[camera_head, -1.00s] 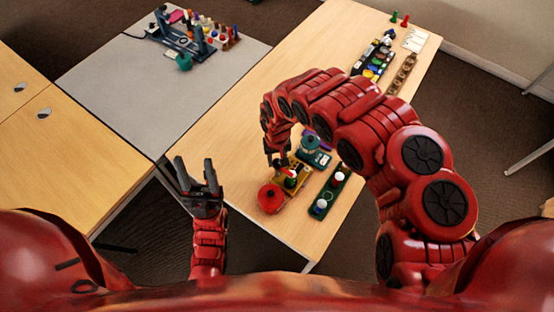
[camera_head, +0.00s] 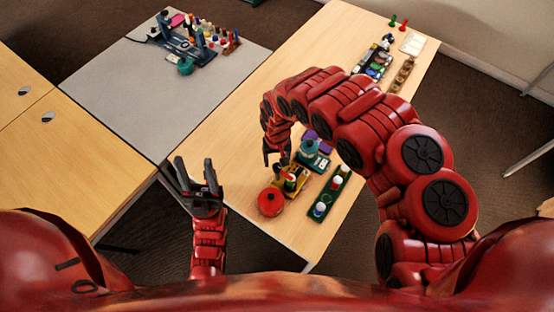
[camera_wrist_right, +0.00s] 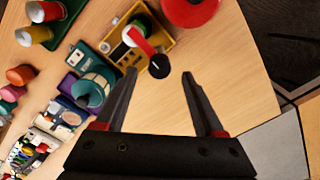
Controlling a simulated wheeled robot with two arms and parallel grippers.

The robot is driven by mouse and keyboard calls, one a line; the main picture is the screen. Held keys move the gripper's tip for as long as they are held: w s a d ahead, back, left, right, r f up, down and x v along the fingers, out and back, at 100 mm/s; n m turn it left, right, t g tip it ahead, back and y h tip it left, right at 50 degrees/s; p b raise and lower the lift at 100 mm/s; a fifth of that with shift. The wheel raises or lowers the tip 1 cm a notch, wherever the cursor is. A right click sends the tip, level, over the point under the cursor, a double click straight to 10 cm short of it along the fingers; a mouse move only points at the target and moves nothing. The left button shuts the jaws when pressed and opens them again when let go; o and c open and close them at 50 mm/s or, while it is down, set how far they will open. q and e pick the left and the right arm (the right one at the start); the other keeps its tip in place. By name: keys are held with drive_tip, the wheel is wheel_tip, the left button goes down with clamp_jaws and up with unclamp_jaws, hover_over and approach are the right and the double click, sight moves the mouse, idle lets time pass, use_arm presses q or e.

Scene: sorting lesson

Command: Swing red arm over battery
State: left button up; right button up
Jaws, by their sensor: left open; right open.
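The red arm (camera_wrist_right: 142,42) is a short lever with a black knob at its end, on a yellow board (camera_wrist_right: 162,45). A green post with a pale top stands beside it. The board (camera_head: 296,191) also shows in the head view, next to a red disc (camera_head: 270,203). I cannot tell for sure which part is the battery. My right gripper (camera_head: 277,157) is open and empty, just behind the board; in the wrist view its fingertips (camera_wrist_right: 160,74) are apart on either side of the knob, not visibly touching it. My left gripper (camera_head: 193,172) is open and empty, left of the table.
A teal cylinder (camera_wrist_right: 94,86) on a teal block stands close to my right gripper. A green tray (camera_head: 322,205) with several coloured pegs lies to the right. More sorting toys stand further back. A grey table (camera_head: 110,85) adjoins on the left. Bare wood lies left of the board.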

wheel_tip(320, 180, up, 10)
drive_tip(key=p, duration=0.7)
wheel_tip(320, 180, up, 4)
drive_tip(key=b, duration=0.2)
hover_over(277, 166)
drive_tip(key=shift+r, duration=0.15)
